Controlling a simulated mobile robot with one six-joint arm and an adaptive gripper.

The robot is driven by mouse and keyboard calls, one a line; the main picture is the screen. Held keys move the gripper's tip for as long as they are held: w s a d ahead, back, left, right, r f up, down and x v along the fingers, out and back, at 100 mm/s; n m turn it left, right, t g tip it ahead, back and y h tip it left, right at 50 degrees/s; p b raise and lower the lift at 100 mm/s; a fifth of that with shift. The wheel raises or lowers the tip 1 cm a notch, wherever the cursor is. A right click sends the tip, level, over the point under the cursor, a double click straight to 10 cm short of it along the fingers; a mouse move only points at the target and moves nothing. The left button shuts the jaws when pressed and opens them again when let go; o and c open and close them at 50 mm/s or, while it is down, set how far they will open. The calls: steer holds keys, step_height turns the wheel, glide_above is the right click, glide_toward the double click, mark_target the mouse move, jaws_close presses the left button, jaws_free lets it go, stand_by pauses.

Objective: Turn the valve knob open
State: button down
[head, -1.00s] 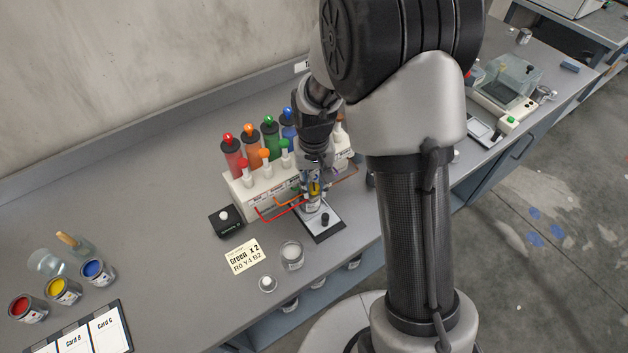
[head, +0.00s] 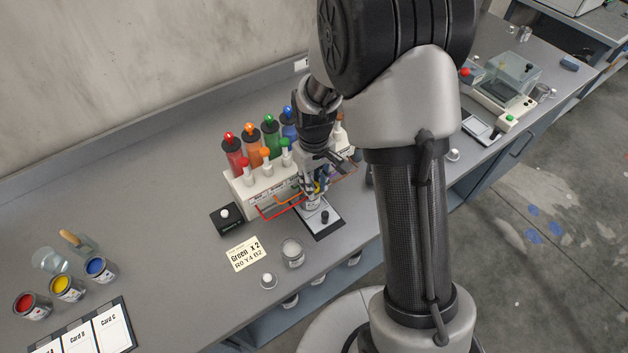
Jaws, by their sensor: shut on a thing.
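The dispenser rack (head: 246,197) is a white block on the bench. Bottles in red (head: 233,153), orange (head: 251,148), green (head: 270,139) and blue (head: 288,127) stand at its back. White pieces with red, orange and green tops stand in front of them, and thin coloured tubes reach forward. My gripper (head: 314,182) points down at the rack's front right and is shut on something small. This is likely the valve knob, but the fingers hide it. A small can (head: 312,203) stands just below the gripper on a dark-edged plate (head: 328,228).
A black box with a white button (head: 227,218), a recipe card (head: 245,254) and a glass jar (head: 293,252) lie left and in front. Paint cans (head: 66,287) stand far left. A balance (head: 500,95) is at the right. The bench middle-left is clear.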

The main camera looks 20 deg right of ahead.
steer(key=c, duration=1.3)
jaws_free()
steer(key=shift+c, duration=0.2)
step_height(320, 180, up, 12)
steer(key=s+r+m+t, duration=0.2)
steer(key=s+r, duration=0.8)
steer(key=s+r+m+t+b, duration=0.1)
steer(key=s+t, duration=0.1)
steer(key=s, duration=1)
steer(key=shift+d+m+t, duration=0.15)
steer(key=shift+m+t, duration=0.15)
steer(key=shift+m, duration=0.1)
